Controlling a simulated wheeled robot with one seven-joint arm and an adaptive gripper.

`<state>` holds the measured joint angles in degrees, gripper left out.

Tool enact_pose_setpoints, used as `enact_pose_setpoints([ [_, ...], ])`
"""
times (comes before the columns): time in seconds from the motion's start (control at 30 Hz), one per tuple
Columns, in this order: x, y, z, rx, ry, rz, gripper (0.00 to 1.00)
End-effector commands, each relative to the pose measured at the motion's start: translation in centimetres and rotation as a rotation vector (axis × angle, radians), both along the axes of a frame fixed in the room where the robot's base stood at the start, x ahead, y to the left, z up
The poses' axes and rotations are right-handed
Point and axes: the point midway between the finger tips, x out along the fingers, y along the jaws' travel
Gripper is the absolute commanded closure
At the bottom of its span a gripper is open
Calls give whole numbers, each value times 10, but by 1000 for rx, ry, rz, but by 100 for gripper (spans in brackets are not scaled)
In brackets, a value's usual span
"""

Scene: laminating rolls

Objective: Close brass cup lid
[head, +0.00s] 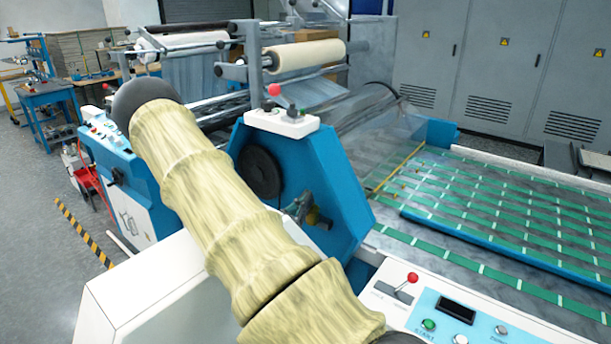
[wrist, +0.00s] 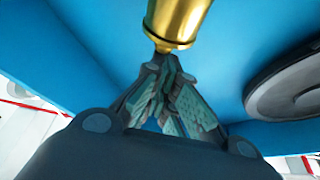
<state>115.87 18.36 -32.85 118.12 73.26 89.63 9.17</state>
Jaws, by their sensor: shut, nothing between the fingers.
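The brass cup (wrist: 180,18) is a shiny gold cylinder at the top of the wrist view, against a blue panel. Its lower end has a rounded rim, and I cannot make out a separate lid or whether it is open. My gripper (wrist: 164,64) is shut and empty, with its fingertips right at this rim. I cannot tell whether they touch it.
The blue machine housing (head: 335,175) carries the cup, with a dark round disc (head: 259,172) to its left. A control panel (head: 440,315) with buttons and a red-knobbed lever is in front. A conveyor bed (head: 500,215) with green strips lies to the right.

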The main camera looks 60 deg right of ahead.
Motion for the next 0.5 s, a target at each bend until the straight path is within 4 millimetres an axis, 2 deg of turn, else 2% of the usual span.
enact_pose_setpoints([
  [0.27, 2, 7, -3, 0, 1, 2, 100],
  [0.5, 10, 42, -17, 1, 2, 2, 100],
])
